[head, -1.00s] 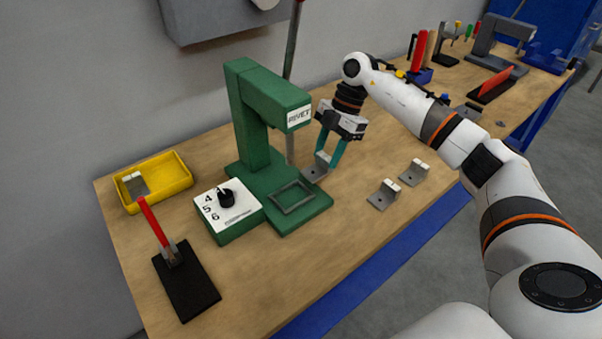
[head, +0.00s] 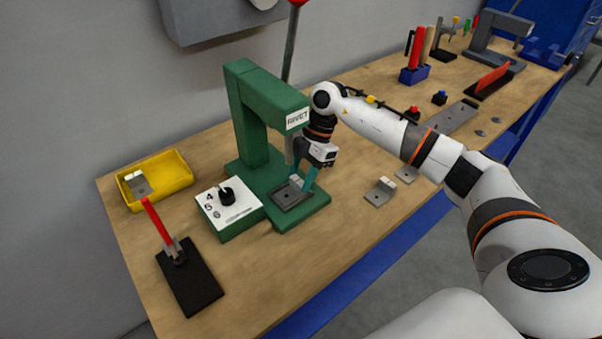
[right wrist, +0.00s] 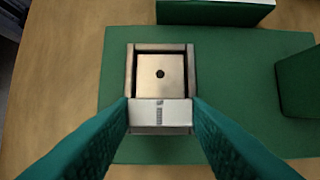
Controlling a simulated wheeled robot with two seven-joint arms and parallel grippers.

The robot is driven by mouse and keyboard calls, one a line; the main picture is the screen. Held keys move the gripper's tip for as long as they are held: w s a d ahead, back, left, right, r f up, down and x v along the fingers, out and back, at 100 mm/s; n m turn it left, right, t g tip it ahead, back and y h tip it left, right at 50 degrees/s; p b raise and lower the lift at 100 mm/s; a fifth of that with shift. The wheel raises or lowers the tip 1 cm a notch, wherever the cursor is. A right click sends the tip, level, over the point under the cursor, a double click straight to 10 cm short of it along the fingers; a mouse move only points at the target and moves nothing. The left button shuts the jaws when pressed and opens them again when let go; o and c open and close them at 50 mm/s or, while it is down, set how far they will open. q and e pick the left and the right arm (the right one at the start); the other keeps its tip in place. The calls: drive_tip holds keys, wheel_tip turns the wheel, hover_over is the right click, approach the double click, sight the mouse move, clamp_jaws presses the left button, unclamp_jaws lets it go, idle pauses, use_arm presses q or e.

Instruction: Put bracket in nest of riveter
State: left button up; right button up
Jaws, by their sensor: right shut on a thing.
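The green riveter (head: 258,120) stands on the bench, with its square nest (head: 277,206) on the base plate; the nest frame also shows in the right wrist view (right wrist: 131,70). The metal bracket (head: 291,191) is at the nest. In the right wrist view, the bracket's flat holed plate (right wrist: 160,80) lies within the nest frame. My right gripper (head: 303,184) is shut on the bracket's upright flange, which sits between the teal fingers (right wrist: 160,118). I cannot tell whether the plate fully touches the nest floor. My left gripper is not in view.
Two more brackets (head: 380,191) (head: 406,174) lie right of the riveter. A yellow bin (head: 180,178) holds a bracket at the left. A red-handled tool on a black base (head: 190,285) stands front left.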

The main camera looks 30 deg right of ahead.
drive_tip(key=o, duration=1)
drive_tip(key=shift+f, duration=0.1)
drive_tip(key=b+v, duration=0.2)
drive_tip(key=v, duration=1)
